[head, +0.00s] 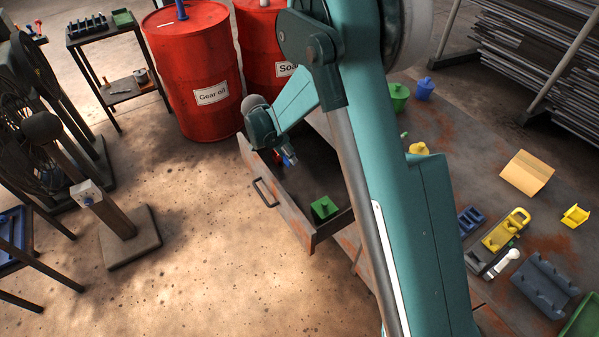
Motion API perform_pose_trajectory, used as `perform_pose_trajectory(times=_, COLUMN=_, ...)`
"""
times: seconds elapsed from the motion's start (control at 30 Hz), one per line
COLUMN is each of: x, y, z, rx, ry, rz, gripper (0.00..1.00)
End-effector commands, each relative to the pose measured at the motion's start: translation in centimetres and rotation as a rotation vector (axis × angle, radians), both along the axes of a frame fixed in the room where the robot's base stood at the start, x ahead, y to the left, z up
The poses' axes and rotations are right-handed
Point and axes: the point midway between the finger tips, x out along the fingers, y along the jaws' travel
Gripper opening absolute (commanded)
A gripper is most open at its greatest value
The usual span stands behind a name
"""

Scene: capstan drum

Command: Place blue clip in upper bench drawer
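The upper bench drawer (320,232) is pulled out from the bench, with its handle (264,193) facing the left. A green block with a knob (324,208) sits in its near corner. My gripper (284,156) points down over the far end of the drawer, by its far wall. A small blue piece (290,161), perhaps the blue clip, shows at the gripper's tip, with a bit of red (277,157) beside it. It is too small to tell whether the fingers hold the blue piece or whether it rests on the drawer floor. My arm hides part of the bench.
Red drums (196,75) stand behind the drawer.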

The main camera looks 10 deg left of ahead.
Motion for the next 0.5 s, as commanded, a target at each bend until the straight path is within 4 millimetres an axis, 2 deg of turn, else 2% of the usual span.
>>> perform_pose_trajectory(times=0.1, x=0.0, y=0.0, z=-1.9, rx=0.0, ry=0.0, rz=0.0, gripper=0.18)
perform_pose_trajectory(times=0.3, x=0.0, y=0.0, z=-4.4, rx=0.0, ry=0.0, rz=0.0, gripper=0.18)
perform_pose_trajectory(times=0.5, x=0.0, y=0.0, z=-5.0, rx=0.0, ry=0.0, rz=0.0, gripper=0.18)
